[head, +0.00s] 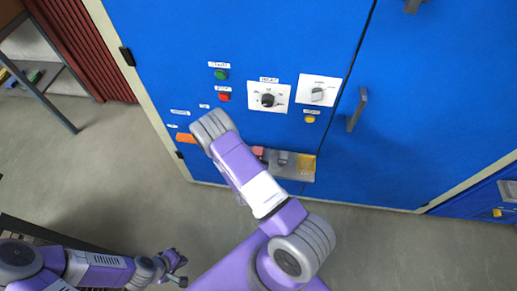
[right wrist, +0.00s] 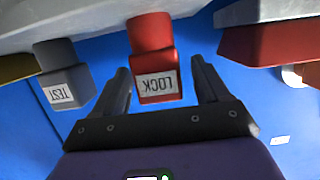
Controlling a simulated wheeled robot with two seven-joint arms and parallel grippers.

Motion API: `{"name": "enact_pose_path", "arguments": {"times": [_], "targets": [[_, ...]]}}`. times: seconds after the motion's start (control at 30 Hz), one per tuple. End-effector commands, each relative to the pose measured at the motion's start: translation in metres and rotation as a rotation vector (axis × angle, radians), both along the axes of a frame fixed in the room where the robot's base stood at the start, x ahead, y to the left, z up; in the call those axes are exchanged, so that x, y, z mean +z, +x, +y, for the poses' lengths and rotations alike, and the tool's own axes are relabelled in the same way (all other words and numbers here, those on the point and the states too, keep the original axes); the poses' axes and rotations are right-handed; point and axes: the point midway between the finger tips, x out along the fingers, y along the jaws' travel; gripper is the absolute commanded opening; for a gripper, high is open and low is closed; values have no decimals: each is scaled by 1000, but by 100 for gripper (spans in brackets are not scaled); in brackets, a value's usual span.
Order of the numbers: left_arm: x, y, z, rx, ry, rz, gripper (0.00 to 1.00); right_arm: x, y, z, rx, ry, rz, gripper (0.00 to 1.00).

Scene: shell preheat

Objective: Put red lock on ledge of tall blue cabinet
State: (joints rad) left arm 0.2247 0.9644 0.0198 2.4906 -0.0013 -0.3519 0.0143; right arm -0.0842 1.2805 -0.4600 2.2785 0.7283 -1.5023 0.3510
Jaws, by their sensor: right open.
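The red lock (right wrist: 155,72), a red block labelled LOCK, shows upside down in the right wrist view. My right gripper (right wrist: 163,85) is open, with one finger on each side of the lock and gaps visible. In the head view my right arm hides this gripper. My left gripper (head: 181,270) is empty, apparently open, low at the left, far from the cabinet.
A grey block labelled TEST (right wrist: 62,80) is close beside one finger. A yellow block (head: 307,163) is at the ledge's right end. A larger red object (right wrist: 268,42) is at the wrist view's right. Knobs (head: 268,99) and buttons (head: 221,74) sit above; a handle (head: 357,110) is to the right.

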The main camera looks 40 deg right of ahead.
Motion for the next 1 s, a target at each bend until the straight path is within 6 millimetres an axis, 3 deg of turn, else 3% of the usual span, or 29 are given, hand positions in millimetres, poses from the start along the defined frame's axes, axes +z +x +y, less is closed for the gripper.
{"name": "enact_pose_path", "arguments": {"times": [0.3,0.67,0.77,0.87,1.0], "targets": [[14,0,0,0,0,0,0,21,-43,51,4,0,4,74],[17,0,0,0,0,0,0,29,-61,71,0,2,1,74],[17,0,0,0,0,0,0,20,-62,73,-7,45,33,74],[17,0,0,0,0,0,0,-5,-65,83,-6,175,131,74],[17,0,0,0,0,0,0,-49,-75,125,65,466,363,74]]}}
